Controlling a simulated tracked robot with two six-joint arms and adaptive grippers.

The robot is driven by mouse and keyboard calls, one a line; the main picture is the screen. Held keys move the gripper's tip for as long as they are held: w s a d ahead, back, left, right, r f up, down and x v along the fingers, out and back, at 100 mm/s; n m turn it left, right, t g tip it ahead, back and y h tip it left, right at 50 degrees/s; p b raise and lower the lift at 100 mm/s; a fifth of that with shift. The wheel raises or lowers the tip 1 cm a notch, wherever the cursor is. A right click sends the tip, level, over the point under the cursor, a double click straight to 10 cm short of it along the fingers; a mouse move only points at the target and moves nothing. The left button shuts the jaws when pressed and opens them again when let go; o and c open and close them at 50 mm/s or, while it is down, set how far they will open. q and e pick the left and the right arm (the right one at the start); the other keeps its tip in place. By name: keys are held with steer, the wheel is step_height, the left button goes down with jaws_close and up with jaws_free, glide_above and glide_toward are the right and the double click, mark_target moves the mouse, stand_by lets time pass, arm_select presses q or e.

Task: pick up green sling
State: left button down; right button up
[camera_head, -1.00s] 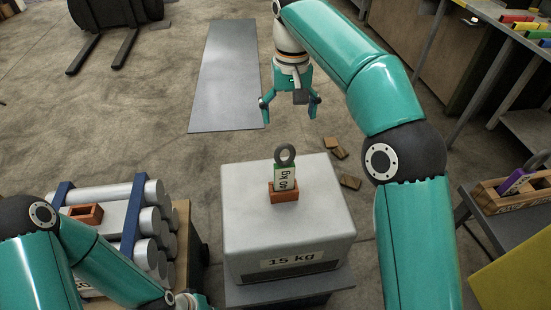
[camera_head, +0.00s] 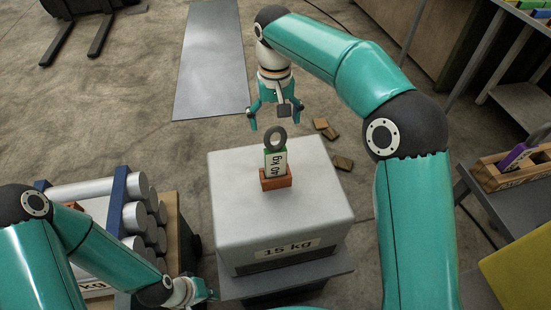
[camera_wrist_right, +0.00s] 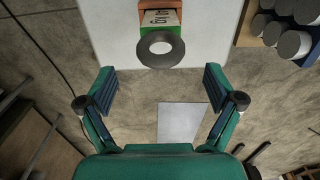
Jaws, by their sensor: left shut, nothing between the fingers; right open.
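The green sling (camera_head: 274,160) is a green tag with a white weight label and a dark grey ring on top. It stands upright in a small orange-brown holder (camera_head: 275,181) on the pale 15 kg block (camera_head: 325,210). In the right wrist view the sling's ring (camera_wrist_right: 160,61) and holder (camera_wrist_right: 154,10) show at the top, ahead of the fingers. My right gripper (camera_head: 275,122) is open and empty, close to the ring and apart from it; its spread fingers also show in the wrist view (camera_wrist_right: 158,82). My left gripper (camera_head: 206,292) is shut and empty, low, left of the block.
A rack of grey cylinders (camera_head: 143,215) with blue straps stands left of the block. Wooden pieces (camera_head: 326,128) lie on the floor behind it. A wooden holder with a purple tag (camera_head: 515,158) sits on a side table at right. A grey floor plate (camera_head: 212,60) lies behind.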

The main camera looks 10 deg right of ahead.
mark_target(275, 137)
steer(key=f, duration=0.2)
steer(key=s+f, duration=0.1)
steer(key=f, duration=0.1)
steer(key=shift+f, duration=0.25)
steer(key=shift+w+f, duration=0.1)
steer(key=shift+f, duration=0.35)
jaws_close()
